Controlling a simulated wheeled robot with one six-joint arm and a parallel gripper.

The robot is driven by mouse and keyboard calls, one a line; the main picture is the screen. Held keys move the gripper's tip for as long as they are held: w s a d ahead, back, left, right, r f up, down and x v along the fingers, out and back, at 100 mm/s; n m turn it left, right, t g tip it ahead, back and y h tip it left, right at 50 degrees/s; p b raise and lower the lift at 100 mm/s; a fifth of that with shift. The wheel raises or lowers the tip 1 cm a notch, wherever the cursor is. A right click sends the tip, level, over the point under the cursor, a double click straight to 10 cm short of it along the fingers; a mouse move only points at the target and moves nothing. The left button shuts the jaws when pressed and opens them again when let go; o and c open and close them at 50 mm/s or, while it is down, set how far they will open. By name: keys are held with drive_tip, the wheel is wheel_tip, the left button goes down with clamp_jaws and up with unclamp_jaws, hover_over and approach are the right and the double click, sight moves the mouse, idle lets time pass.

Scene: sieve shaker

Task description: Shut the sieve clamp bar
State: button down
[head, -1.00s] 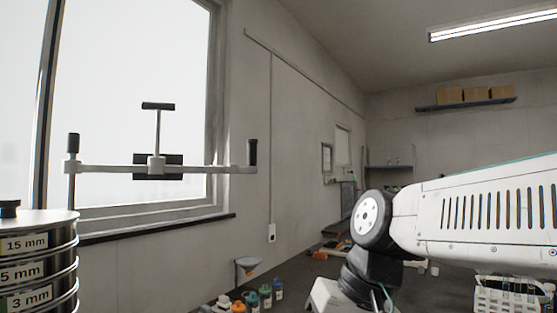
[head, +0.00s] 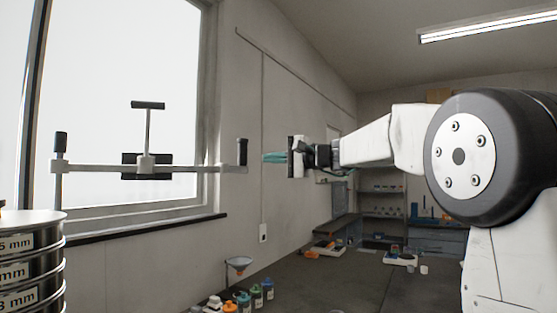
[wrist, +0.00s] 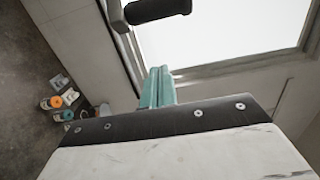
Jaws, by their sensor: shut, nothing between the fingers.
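The sieve clamp bar (head: 95,167) is a light grey horizontal bar in the head view. It has a black post at its left end, a T-shaped screw (head: 148,125) in the middle and a black upright handle (head: 242,152) at its right end. The stack of labelled round sieves (head: 32,262) stands at the lower left, below the bar's left end. My gripper (head: 266,157) has teal fingers, shut and empty, just right of the black handle with a small gap. In the wrist view the fingers (wrist: 157,86) point toward the black handle (wrist: 157,9).
A window fills the left background, with its dark sill (head: 150,232) below the bar. Several small bottles (head: 256,296) and a funnel (head: 238,264) stand at the lower middle. Shelves (head: 380,205) stand at the back. The space around the handle looks clear.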

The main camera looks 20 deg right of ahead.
drive_tip(key=shift+w+a, duration=0.15)
drive_tip(key=shift+a, duration=1.25)
drive_tip(key=shift+w+a, duration=0.15)
drive_tip(key=shift+a, duration=1.25)
